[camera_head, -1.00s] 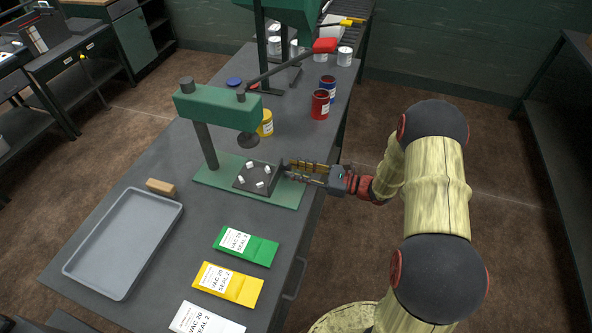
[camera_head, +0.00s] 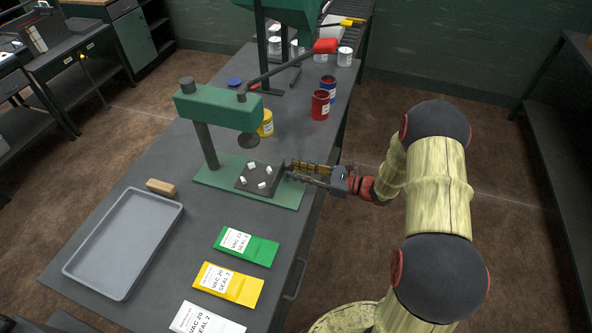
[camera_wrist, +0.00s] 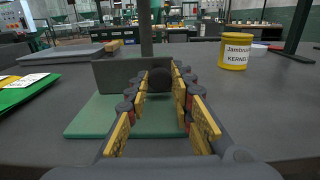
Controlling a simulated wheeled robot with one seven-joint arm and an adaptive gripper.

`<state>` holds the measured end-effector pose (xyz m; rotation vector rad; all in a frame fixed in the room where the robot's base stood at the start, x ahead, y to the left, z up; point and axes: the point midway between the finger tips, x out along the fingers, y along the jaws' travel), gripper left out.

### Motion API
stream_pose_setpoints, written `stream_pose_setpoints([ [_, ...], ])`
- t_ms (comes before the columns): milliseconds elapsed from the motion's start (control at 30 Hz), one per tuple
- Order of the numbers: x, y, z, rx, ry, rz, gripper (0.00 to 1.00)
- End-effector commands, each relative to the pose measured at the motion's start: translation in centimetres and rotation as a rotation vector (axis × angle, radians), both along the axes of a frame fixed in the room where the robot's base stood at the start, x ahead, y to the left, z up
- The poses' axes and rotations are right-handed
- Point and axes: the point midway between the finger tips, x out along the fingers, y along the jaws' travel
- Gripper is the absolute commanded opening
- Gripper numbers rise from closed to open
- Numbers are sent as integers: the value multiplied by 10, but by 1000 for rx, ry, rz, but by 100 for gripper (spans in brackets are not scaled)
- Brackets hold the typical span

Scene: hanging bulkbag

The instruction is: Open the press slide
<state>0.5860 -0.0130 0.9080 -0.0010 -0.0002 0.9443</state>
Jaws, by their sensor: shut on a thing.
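The press (camera_head: 219,107) is green, with a round dark foot (camera_head: 248,140) above a green base (camera_head: 222,179). Its slide (camera_head: 240,187) is a dark plate with several small white pieces on top, lying on the base under and a little in front of the foot. My gripper (camera_head: 288,169) reaches in from the right at the slide's right end. In the wrist view its fingers (camera_wrist: 160,80) are shut around a dark round knob (camera_wrist: 159,82) in front of the slide's grey end wall (camera_wrist: 113,76). The contact itself is partly hidden by the fingers.
A grey tray (camera_head: 69,262), a wooden block (camera_head: 161,187) and green, yellow and white packets (camera_head: 246,246) lie left and front on the table. A yellow tin (camera_head: 266,123), red tin (camera_head: 320,104) and blue tin (camera_head: 328,86) stand behind. A red-tipped lever (camera_head: 290,64) rises above.

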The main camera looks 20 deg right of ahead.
Motion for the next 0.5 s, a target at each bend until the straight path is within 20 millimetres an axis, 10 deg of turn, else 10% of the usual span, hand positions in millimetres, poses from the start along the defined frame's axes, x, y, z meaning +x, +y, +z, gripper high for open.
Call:
stream_pose_setpoints([
  [500, -64, -91, 1, -2, 1, -7, 0],
])
